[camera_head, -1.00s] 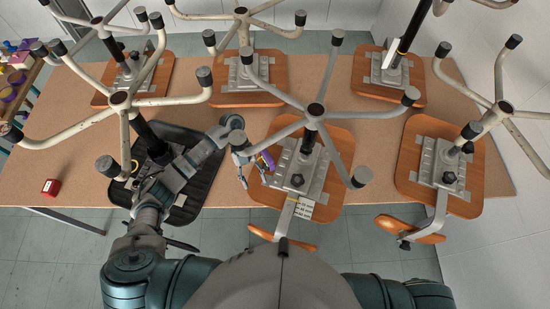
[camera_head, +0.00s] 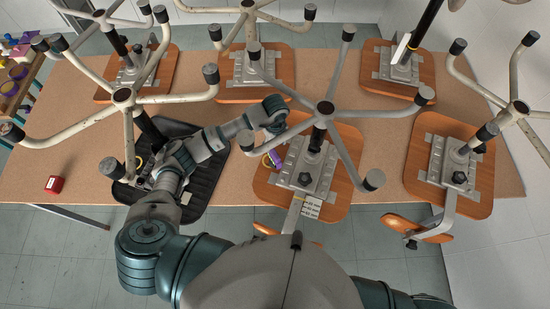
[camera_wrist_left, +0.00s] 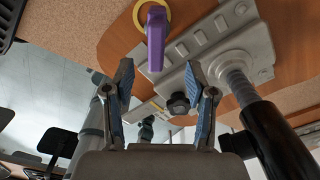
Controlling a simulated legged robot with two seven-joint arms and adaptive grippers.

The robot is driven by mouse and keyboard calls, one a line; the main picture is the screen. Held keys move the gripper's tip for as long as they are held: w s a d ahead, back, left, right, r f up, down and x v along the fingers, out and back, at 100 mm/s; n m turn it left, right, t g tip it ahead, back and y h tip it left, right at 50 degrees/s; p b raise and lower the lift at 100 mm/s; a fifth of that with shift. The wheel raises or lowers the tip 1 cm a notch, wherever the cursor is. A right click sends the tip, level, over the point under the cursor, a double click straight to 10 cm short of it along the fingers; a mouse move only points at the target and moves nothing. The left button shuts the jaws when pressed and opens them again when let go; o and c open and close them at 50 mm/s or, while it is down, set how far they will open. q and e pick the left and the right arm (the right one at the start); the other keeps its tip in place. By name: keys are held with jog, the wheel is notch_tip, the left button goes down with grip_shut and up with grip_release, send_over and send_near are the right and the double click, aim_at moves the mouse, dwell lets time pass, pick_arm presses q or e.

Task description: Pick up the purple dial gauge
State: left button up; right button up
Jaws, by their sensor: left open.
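The purple dial gauge (camera_head: 275,159) lies on the wooden underside of the upturned front middle chair, beside its grey metal plate. In the left wrist view its purple body (camera_wrist_left: 156,40) shows above and between my fingertips, with a yellow ring at its far end. My left gripper (camera_wrist_left: 159,72) is open, with nothing between its blue-padded fingers. The gauge appears apart from both fingers. In the head view my left wrist is just beyond the gauge, and the fingers are hard to make out. My right gripper is not in view.
Upturned chair bases with spread legs crowd the brown table (camera_head: 90,150). A grey leg (camera_head: 285,128) of the front middle chair passes close to my left wrist. A dark post (camera_wrist_left: 280,140) stands right of my fingers. A red box (camera_head: 54,184) sits at the left.

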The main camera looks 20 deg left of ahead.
aim_at(274, 152)
pick_arm(q)
notch_tip(274, 152, down, 2)
jog(key=shift+s+a+f, duration=0.1)
jog(key=shift+f, duration=0.15)
notch_tip(274, 152, down, 5)
jog(key=shift+s+r+p, duration=0.1)
jog(key=shift+s+p, duration=0.05)
jog(key=shift+p, duration=0.55)
grip_shut()
